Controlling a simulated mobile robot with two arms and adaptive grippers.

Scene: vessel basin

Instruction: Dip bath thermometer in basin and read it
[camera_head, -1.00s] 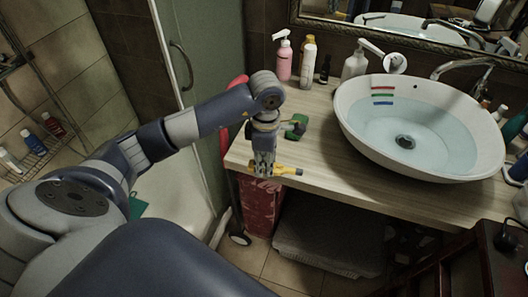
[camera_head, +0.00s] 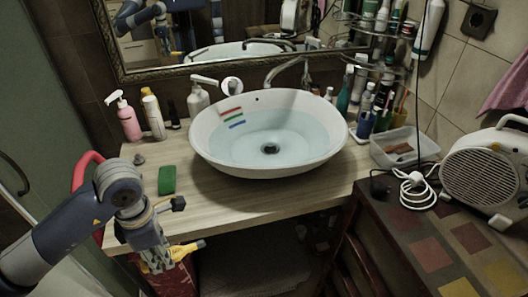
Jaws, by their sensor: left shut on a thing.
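The white oval basin (camera_head: 205,152) stands on the wooden counter and holds clear water, with a dark drain at its bottom. Red, green and blue stripes mark its inner wall at the upper left. My left gripper (camera_head: 158,262) points down at the counter's front left edge, left of and below the basin. It is shut on a yellow thing with a dark tip (camera_head: 188,250), likely the bath thermometer; its scale cannot be read here. The thing lies roughly level and clear of the basin. My right gripper is not in view.
A green block (camera_head: 167,180) lies on the counter (camera_head: 225,205) between my left arm and the basin. A pink pump bottle (camera_head: 130,121) and other bottles stand behind. A clear plastic box (camera_head: 396,148) and a white fan heater (camera_head: 486,172) are at the right.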

